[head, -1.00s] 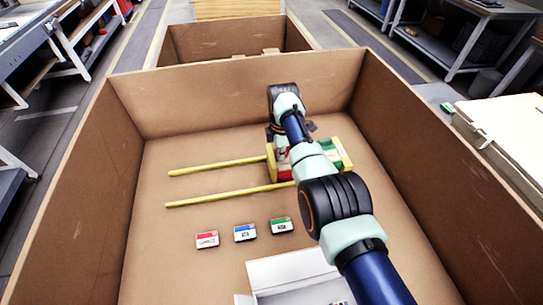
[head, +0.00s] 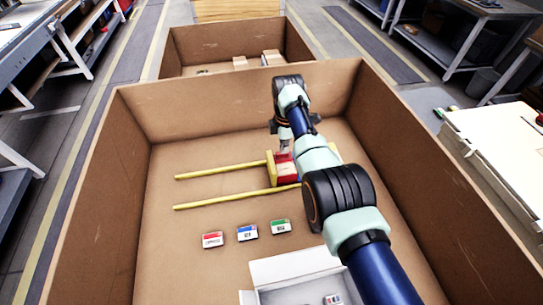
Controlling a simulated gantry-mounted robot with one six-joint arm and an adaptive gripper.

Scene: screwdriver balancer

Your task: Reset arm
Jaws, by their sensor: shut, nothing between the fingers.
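My gripper (head: 284,147) points down over the red and yellow block structure (head: 285,174) in the large cardboard box. It is shut and empty. Its tips are small in view, and I cannot tell whether they touch the structure. My arm crosses from the lower right and hides most of the structure's right side. Two yellow rods, an upper one (head: 222,170) and a lower one (head: 235,198), run left from the structure, roughly parallel.
Red (head: 213,240), blue (head: 247,233) and green (head: 281,227) labelled small boxes lie in a row. An open white box (head: 290,268) sits at the front. High cardboard walls (head: 230,105) surround the area. The left floor is clear.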

